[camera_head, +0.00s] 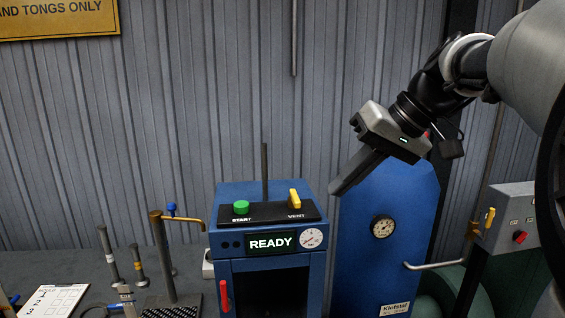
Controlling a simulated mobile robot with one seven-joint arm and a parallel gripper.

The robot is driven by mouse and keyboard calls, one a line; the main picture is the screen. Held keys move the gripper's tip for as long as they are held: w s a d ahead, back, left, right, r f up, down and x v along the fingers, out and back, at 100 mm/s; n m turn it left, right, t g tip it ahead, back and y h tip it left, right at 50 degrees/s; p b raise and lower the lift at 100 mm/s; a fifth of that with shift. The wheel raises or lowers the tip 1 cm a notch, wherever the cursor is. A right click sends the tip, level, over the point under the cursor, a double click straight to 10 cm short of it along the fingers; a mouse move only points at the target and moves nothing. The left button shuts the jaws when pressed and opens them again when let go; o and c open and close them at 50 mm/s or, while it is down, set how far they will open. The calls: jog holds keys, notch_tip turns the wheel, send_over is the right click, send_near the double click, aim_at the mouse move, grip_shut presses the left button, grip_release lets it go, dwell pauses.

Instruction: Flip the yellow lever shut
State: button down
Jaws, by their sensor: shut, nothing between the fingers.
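A yellow lever (294,199) stands upright on the black top panel of the blue machine, beside the word VENT. A second yellow lever (490,218) sits on the face of a grey control box at the right and also points roughly upward. My gripper (338,188) is shut and empty. It points down and left, above and to the right of the VENT lever, apart from it. Its fingers pass in front of the edge of the blue cabinet behind.
The blue machine (222,250) has a green START button (241,207), a READY display (270,243), a gauge (311,238) and a red handle (225,297). A thin rod rises behind its panel. A tall blue cabinet (395,205) stands right. Metal posts and a clipboard (58,300) are left.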

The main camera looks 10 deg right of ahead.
aim_at(295, 203)
jog(key=a, duration=0.1)
jog(key=a+f, duration=0.1)
jog(key=w+a, duration=0.1)
jog(key=shift+a+f, duration=0.25)
jog(key=shift+a, duration=0.05)
jog(key=shift+a+p, duration=0.3)
jog(key=shift+a, duration=0.4)
